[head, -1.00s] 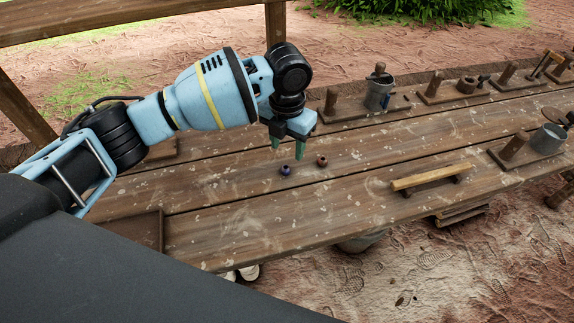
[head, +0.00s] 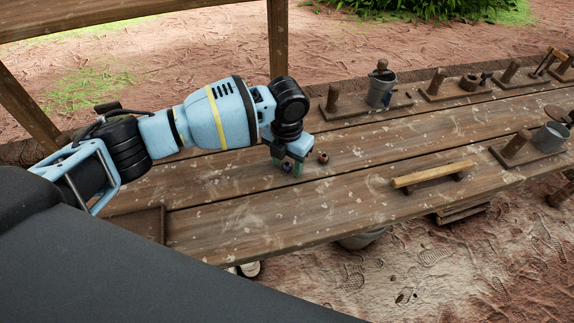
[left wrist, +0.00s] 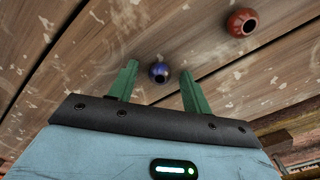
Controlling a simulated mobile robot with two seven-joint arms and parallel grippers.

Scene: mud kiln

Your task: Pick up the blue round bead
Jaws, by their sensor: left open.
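The blue round bead (left wrist: 159,72) lies on the wooden table, its dark hole facing the camera in the left wrist view. In the head view the blue bead (head: 287,168) shows small between the fingers of my left gripper (head: 287,167). My left gripper (left wrist: 158,85) is open, with its two green fingers to either side of the bead and apart from it in the wrist view. A red-brown bead (head: 323,158) sits just to the right on the table; it also shows at the upper right of the wrist view (left wrist: 242,23). My right gripper is not in view.
The long plank table (head: 240,220) has clear room around the beads. A wooden bar (head: 433,175) lies to the right. A metal cup (head: 381,91) and wooden posts stand on boards along the far edge. A dark tray (head: 140,222) lies at the left.

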